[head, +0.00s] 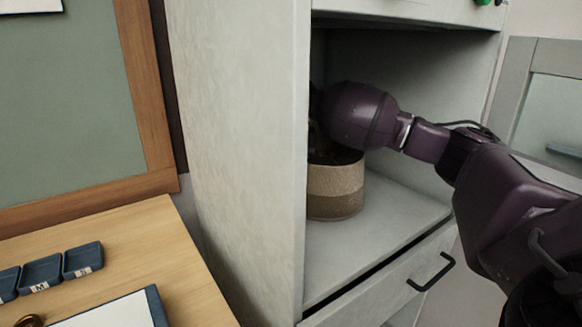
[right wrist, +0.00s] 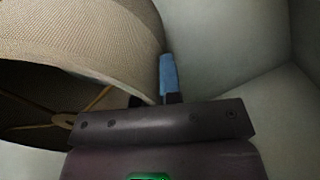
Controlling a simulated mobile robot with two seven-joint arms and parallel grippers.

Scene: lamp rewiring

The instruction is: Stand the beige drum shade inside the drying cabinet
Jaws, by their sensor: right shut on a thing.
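The beige drum shade (head: 336,190) is inside the drying cabinet (head: 245,160), upright, with a lighter upper band and a darker lower band. Its bottom is at or just above the cabinet floor; I cannot tell if it touches. My right arm reaches in from the right, and its wrist hides the top of the shade. In the right wrist view my right gripper (right wrist: 163,92) is shut on the rim of the shade (right wrist: 95,38). A blue fingertip shows outside the wall; the other finger is hidden. My left gripper is not in view.
The cabinet's left side wall stands close to the shade. Bare floor (head: 395,215) lies in front and to the right. A drawer with a black handle (head: 431,272) is below. A wooden table with small blue trays (head: 42,272) is at the lower left.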

